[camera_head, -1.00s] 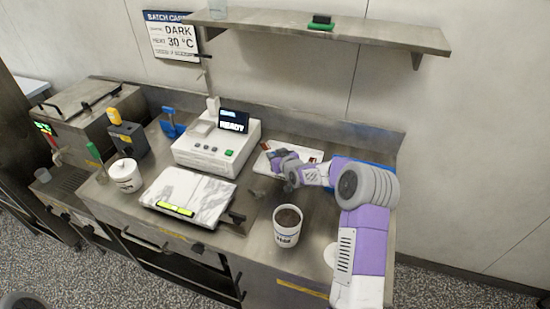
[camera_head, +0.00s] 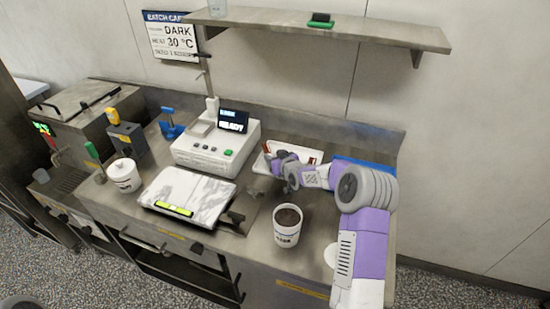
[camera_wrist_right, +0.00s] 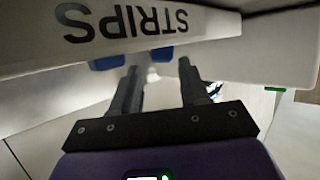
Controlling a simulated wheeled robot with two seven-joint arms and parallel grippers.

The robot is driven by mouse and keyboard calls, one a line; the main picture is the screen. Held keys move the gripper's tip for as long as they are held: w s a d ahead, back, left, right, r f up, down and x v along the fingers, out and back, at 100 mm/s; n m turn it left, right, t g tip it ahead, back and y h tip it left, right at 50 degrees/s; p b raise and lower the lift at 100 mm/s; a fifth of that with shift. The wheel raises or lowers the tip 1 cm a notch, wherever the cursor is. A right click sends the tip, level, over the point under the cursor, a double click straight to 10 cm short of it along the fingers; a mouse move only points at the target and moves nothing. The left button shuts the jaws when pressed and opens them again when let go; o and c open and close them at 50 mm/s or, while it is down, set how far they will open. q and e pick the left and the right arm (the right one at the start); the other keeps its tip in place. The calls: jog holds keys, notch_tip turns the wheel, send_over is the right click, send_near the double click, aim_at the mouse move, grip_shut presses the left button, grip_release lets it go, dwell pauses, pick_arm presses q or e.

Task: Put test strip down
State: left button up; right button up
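A white tray (camera_head: 262,164) with reddish-brown strips in it stands at the back right of the counter, partly hidden by my right arm. My right gripper (camera_head: 290,184) is at the tray's front side. In the right wrist view, its two dark fingers (camera_wrist_right: 160,72) are apart, just under a pale wall lettered STRIPS (camera_wrist_right: 125,22), seen upside down. Small blue pieces (camera_wrist_right: 162,53) show by the fingertips. I cannot make out a test strip between the fingers. My left gripper is out of view.
A cup of dark chocolate (camera_head: 287,226) stands in front of my right arm. A white instrument (camera_head: 215,150) reading READY is left of the tray. A marble slab (camera_head: 188,194) lies at the front. A white tub (camera_head: 125,175) is farther left.

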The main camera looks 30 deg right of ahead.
jog(key=shift+o, duration=0.6)
jog(key=shift+s+f, duration=0.2)
jog(key=shift+f, duration=0.55)
jog(key=shift+r+p, duration=0.4)
jog(key=shift+p, duration=0.15)
jog(key=shift+w+r+p, duration=0.15)
jog(key=shift+r+p, duration=0.15)
jog(key=shift+p, duration=0.2)
jog(key=d+v, duration=0.1)
jog(key=v, duration=1.1)
jog(key=shift+a+r, duration=0.25)
jog(key=shift+a, duration=0.15)
jog(key=shift+w+r, duration=0.1)
jog(key=shift+w, duration=0.05)
